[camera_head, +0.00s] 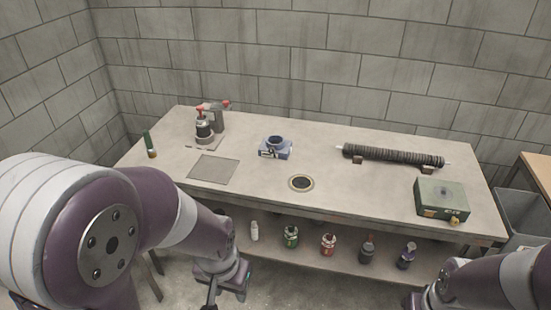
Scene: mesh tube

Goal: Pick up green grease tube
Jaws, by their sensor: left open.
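On the bench are a red-and-black device (204,129), a flat grey plate (213,169), a blue part (275,147), a round ring (301,183), a dark ribbed roller (393,155) and a green box (441,198). Several bottles (291,237) stand on the lower shelf. A grey bin (522,214) is at right.

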